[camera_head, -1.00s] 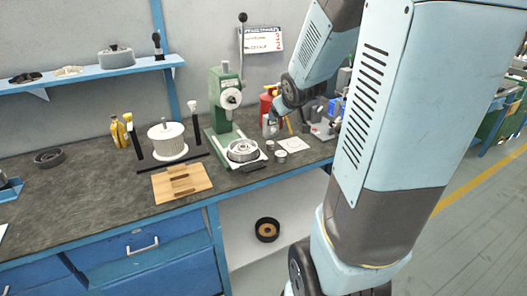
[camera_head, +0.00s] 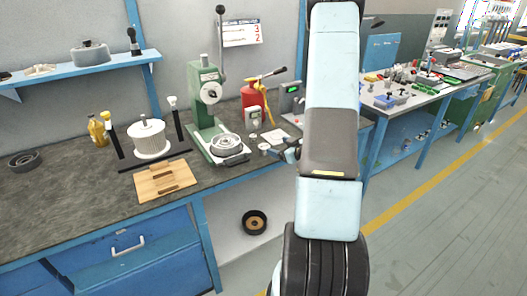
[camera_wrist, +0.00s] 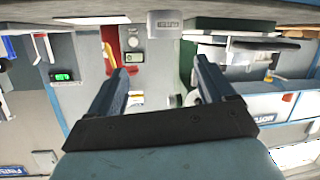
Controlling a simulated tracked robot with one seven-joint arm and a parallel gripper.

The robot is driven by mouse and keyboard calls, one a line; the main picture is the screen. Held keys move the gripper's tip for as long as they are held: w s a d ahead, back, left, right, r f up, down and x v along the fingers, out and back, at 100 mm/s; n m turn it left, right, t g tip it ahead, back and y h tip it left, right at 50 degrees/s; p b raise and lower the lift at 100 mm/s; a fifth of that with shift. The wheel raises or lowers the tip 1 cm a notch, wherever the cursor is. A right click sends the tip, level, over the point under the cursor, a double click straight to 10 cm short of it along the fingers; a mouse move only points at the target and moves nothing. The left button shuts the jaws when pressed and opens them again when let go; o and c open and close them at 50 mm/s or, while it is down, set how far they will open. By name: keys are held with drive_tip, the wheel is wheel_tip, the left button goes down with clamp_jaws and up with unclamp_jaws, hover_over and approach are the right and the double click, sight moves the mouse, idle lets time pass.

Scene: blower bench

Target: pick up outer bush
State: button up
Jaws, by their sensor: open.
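Two small metal rings lie on the bench beside the press in the head view. One small ring (camera_head: 264,146) is nearer the press, and another (camera_head: 276,153) is close to my gripper. I cannot tell which is the outer bush. My gripper (camera_head: 289,154) is low over the bench's right part, partly hidden by my arm. In the wrist view my gripper (camera_wrist: 163,82) is open, with nothing between its fingers. No bush can be made out in the wrist view.
A green arbor press (camera_head: 207,105) holding a round metal part (camera_head: 226,143) stands left of my gripper.

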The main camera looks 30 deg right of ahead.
drive_tip(key=s+f+m+t+y, duration=0.1)
drive_tip(key=s+f+t, duration=0.1)
drive_tip(key=s+f, duration=0.3)
approach(264, 146)
drive_tip(key=w, duration=0.1)
drive_tip(key=w+f, duration=0.1)
drive_tip(key=w, duration=0.1)
drive_tip(key=w+a, duration=0.1)
drive_tip(key=shift+w+a+f, duration=0.1)
drive_tip(key=shift+w+f, duration=0.05)
drive_tip(key=shift+f, duration=0.25)
drive_tip(key=shift+r+x, duration=0.2)
drive_tip(key=shift+x, duration=1.15)
drive_tip(key=shift+r+x, duration=0.2)
drive_tip(key=shift+x, duration=1.15)
drive_tip(key=shift+c, duration=0.4)
drive_tip(key=c, duration=1.1)
drive_tip(key=shift+r, duration=0.1)
